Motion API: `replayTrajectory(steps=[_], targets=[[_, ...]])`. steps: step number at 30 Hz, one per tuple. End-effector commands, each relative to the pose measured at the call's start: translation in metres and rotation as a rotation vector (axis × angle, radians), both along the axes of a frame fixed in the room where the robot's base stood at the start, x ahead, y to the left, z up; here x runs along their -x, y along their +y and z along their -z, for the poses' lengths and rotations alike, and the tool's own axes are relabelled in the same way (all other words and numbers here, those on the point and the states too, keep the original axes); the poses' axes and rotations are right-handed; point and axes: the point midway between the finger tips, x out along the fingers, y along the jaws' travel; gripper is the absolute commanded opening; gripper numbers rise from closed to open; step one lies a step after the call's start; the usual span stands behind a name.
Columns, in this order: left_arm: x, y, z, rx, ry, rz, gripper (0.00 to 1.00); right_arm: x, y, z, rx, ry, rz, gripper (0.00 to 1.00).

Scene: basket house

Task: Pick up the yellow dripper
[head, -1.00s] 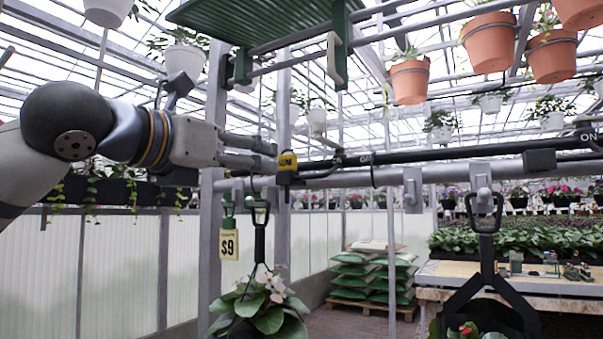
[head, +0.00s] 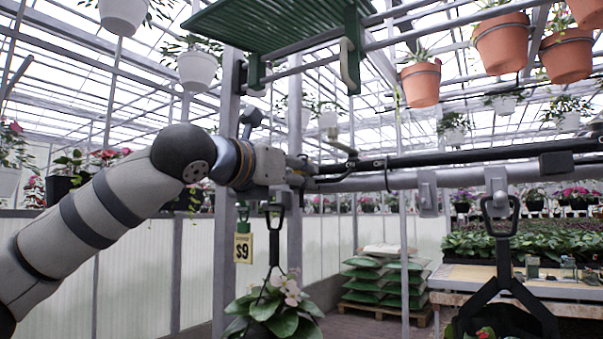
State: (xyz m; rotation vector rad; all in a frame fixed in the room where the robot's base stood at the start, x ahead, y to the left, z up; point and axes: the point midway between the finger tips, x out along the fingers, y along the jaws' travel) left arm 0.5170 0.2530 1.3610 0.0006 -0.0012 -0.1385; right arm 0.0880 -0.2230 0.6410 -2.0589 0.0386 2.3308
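My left gripper (head: 301,172) is near the middle of the head view, beside the end of the black pipe (head: 430,158). It points away from me, so the hand and wrist cover most of its fingers. I cannot tell whether the fingers are open or shut on something. The yellow dripper does not show now; the place around the fingers where it might be is hidden by the gripper. My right gripper is not in view.
A grey rail (head: 455,178) runs below the black pipe. A black hanger (head: 498,260) is at right. Terracotta pots (head: 421,84) hang above.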

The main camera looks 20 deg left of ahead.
Motion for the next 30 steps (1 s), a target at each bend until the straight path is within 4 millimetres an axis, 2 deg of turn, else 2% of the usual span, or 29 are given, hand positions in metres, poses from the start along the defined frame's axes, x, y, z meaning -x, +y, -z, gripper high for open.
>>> replayTrajectory(steps=[9, 14, 17, 20, 25, 30], targets=[[0.000, 0.000, -0.001, 0.000, 0.001, 0.000, 0.15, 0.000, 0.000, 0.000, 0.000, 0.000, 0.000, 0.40], [0.000, 0.000, -0.016, 0.001, -0.001, -0.001, 0.15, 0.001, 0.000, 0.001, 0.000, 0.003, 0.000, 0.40], [0.000, -0.001, -0.038, 0.001, -0.002, -0.001, 0.15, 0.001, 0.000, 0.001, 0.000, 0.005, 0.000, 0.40], [0.001, -0.001, -0.068, 0.003, -0.004, 0.000, 0.15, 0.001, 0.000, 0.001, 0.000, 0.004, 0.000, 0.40], [0.002, -0.003, -0.128, 0.002, -0.004, 0.001, 0.15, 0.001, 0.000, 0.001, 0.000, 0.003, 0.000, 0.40], [0.001, -0.003, -0.162, 0.000, -0.001, 0.002, 0.15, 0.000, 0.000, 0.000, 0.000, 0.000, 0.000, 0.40]])
